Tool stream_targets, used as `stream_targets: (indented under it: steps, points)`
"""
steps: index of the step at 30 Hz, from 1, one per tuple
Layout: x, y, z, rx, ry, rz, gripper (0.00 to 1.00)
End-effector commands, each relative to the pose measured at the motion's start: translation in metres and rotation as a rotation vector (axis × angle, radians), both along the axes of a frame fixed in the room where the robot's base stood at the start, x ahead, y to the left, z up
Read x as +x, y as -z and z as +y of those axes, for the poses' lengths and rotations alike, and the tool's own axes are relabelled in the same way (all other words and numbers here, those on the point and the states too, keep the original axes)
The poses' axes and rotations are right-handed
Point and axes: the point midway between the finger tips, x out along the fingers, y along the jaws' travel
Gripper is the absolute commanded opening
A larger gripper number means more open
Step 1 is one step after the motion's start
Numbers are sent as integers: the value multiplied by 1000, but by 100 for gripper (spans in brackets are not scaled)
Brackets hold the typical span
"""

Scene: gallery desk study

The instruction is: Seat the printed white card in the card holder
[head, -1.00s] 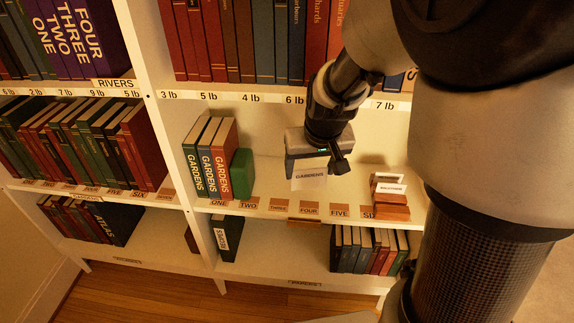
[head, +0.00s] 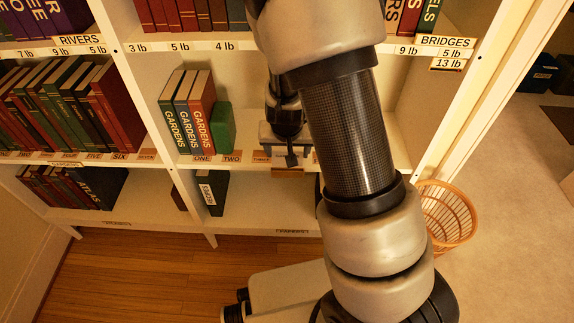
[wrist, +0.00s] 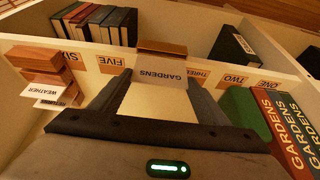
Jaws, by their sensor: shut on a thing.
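The white card (wrist: 160,80) printed GARDENS is between the fingers of my gripper (wrist: 165,100) in the wrist view, with its printed end pointing at the shelf edge. The wooden card holder (wrist: 162,48) sits on the shelf's front edge, just beyond the card's printed end. The two look very close or touching; I cannot tell whether the card is inside the holder. In the head view my gripper (head: 288,145) is low at the shelf edge, right above the holder (head: 288,173). The card cannot be made out there.
Garden books (head: 187,112) and a green block (head: 222,127) stand left of my gripper in the head view. Wooden blocks with cards (wrist: 48,75) are at the left in the wrist view. A wicker basket (head: 447,215) stands on the floor at right.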

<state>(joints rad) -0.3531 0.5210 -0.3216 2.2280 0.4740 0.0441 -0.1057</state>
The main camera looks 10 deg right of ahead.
Motion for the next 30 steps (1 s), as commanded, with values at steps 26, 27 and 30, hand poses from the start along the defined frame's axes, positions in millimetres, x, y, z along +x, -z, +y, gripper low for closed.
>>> stream_targets:
  steps: [26,27,30]
  points:
    - [0,47,0,1,0,-1,83]
    - [0,47,0,1,0,-1,88]
    - [0,47,0,1,0,0,88]
